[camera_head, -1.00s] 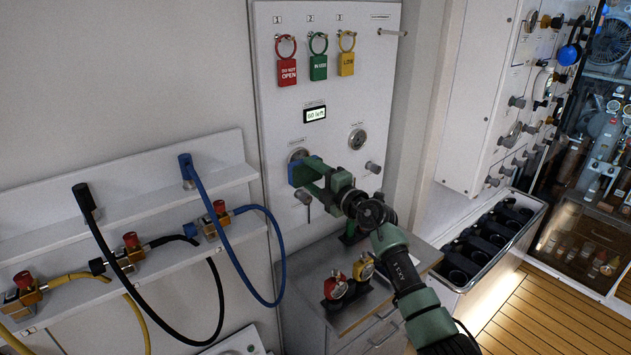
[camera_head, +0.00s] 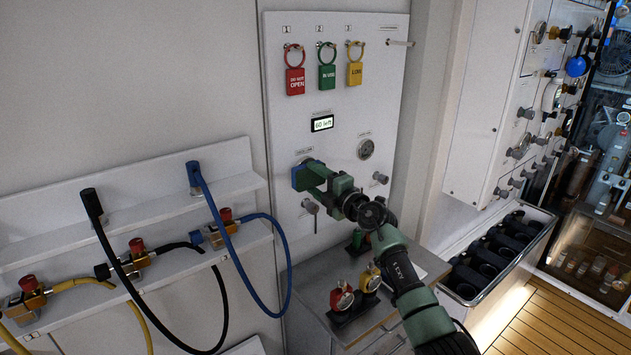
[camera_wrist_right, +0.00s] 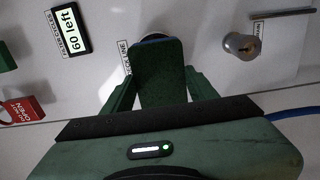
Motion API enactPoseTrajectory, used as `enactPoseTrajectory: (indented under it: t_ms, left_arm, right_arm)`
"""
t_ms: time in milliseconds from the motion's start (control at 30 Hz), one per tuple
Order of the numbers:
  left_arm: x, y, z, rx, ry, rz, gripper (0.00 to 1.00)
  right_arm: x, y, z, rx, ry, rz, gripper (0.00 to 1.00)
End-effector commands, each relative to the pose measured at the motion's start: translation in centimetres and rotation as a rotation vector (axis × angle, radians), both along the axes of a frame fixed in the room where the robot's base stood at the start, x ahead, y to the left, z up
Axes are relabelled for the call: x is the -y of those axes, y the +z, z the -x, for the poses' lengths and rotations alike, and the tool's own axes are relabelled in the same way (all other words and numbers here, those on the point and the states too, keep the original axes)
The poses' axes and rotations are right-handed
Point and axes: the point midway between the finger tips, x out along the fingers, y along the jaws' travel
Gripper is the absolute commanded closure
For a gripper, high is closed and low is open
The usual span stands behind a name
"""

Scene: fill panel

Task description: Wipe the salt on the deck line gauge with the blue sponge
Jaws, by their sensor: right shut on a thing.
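My right gripper (camera_head: 313,178) is shut on the blue sponge (camera_head: 297,181) at the white panel's left side. The sponge is in front of the deck line gauge (camera_head: 304,162) and hides most of it; only part of the rim shows. I cannot tell whether the sponge touches the glass. The right wrist view shows the sponge (camera_wrist_right: 160,72) as a dark green pad with a blue far edge between the fingers, and a bit of the round gauge behind it. Any salt is hidden. My left gripper is out of view.
A second gauge (camera_head: 366,149) and a small display (camera_head: 322,123) are on the panel. Grey knobs (camera_head: 380,178) stick out nearby. A cabinet top (camera_head: 335,325) with small gauges lies below; hoses (camera_head: 245,265) hang at left.

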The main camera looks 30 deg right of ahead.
Motion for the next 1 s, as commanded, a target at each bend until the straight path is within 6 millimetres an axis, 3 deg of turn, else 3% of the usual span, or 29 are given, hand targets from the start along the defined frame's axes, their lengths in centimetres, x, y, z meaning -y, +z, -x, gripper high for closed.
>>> enactPoseTrajectory:
  t_ms: [1000]
  left_arm:
    - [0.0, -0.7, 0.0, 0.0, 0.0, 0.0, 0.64]
  right_arm:
    - [-0.3, 0.0, -2.0, 0.0, 0.0, -0.001, 0.75]
